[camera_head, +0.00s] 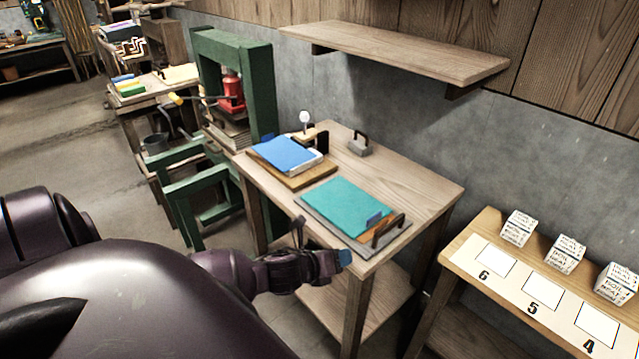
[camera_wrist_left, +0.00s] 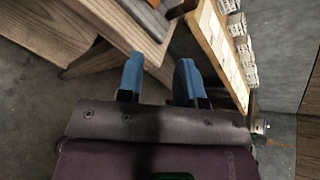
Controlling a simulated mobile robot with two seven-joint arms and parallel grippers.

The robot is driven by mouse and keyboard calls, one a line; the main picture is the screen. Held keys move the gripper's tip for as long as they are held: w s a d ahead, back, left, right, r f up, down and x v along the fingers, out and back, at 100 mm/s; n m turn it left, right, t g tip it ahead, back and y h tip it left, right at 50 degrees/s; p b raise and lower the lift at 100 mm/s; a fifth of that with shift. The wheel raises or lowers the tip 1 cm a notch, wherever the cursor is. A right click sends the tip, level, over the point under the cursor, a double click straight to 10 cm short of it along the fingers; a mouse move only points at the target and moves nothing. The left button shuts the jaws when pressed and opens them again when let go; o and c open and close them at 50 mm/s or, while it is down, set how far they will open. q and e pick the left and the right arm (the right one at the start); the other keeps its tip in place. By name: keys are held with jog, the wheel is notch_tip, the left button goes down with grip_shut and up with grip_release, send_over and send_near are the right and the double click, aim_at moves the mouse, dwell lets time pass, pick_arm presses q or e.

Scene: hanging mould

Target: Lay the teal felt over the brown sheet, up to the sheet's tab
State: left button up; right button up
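The teal felt (camera_head: 343,205) lies flat on a grey board (camera_head: 347,243) at the front right of the wooden table. A small blue-grey tab (camera_head: 374,219) stands at the felt's right end. I cannot make out a brown sheet; the felt may hide it. My left gripper (camera_head: 345,258) is just off the table's front edge, below the grey board and apart from the felt. In the left wrist view its two blue fingers (camera_wrist_left: 159,82) are spread with nothing between them. My right gripper is not in view.
A brown handle (camera_head: 388,231) stands on the grey board beside the tab. A blue stack (camera_head: 285,153) on a wooden board and a grey block with a handle (camera_head: 359,146) are farther back on the table (camera_head: 425,188). A green press (camera_head: 235,85) stands at left; a shelf (camera_head: 395,52) hangs above.

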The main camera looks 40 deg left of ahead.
pick_arm(q)
jog(key=s+d+f+n, duration=0.2)
jog(key=s+n, duration=0.2)
jog(key=n, duration=0.5)
jog(key=s+d+f+n+y, duration=0.1)
jog(key=s+d+f+n, duration=0.1)
jog(key=s+n, duration=0.3)
jog(key=s+d+f+n+g, duration=0.1)
jog(key=s+d+f+n, duration=0.2)
jog(key=n, duration=1)
jog(key=shift+s+n+y, duration=0.3)
jog(key=shift+s+n, duration=0.1)
jog(key=shift+s, duration=0.6)
jog(key=shift+d, duration=0.1)
